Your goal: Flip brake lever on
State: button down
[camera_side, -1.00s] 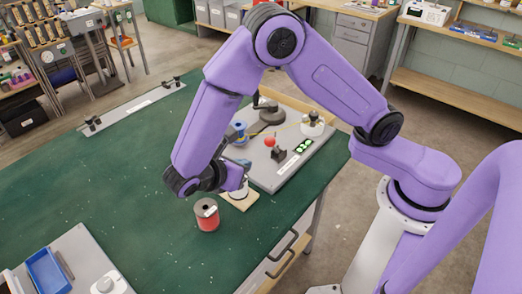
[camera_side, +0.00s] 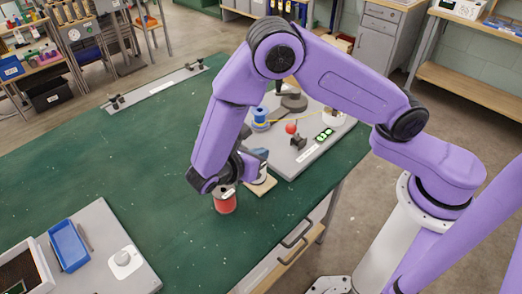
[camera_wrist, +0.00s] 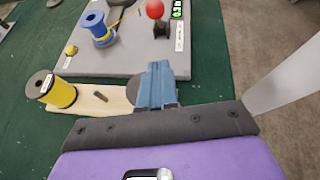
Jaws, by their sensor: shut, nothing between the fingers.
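The brake lever, a red ball (camera_side: 291,128) on a dark bracket (camera_side: 298,143), stands on the grey plate beside a panel with green lights (camera_side: 324,135). In the wrist view the ball (camera_wrist: 155,9) is at the top, with its dark bracket (camera_wrist: 160,29) below it. My gripper (camera_side: 259,153) is shut and empty, on the near side of the plate and apart from the lever. Its blue fingers (camera_wrist: 159,67) lie together in the wrist view, pointing towards the plate's near edge. The arm partly hides the gripper in the side view.
The grey plate (camera_wrist: 110,62) also holds a blue spool (camera_wrist: 96,25) with yellow thread. A wooden board (camera_wrist: 96,98) with a yellow spool (camera_wrist: 59,93) lies before it. A red spool (camera_side: 225,204) stands nearby.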

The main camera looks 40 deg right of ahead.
aim_at(291, 128)
jog(key=x, duration=0.3)
jog(key=r+x, duration=0.1)
jog(key=x, duration=0.2)
jog(key=d+r+x, duration=0.1)
jog(key=x, duration=0.2)
jog(key=shift+w+d+f, duration=0.1)
jog(key=shift+f, duration=0.05)
jog(key=shift+w+d+r, duration=0.15)
jog(key=shift+d+r, duration=0.05)
jog(key=shift+d, duration=0.35)
jog(key=shift+d+r, duration=0.1)
jog(key=shift+d+r+y, duration=0.95)
jog(key=shift+d+y, duration=0.15)
jog(key=shift+y, duration=0.1)
jog(key=d+r+y, duration=0.1)
jog(key=d+y, duration=0.4)
jog(key=d, duration=0.5)
jog(key=shift+r+m, duration=0.3)
jog(key=shift+r, duration=0.1)
jog(key=shift+d, duration=0.2)
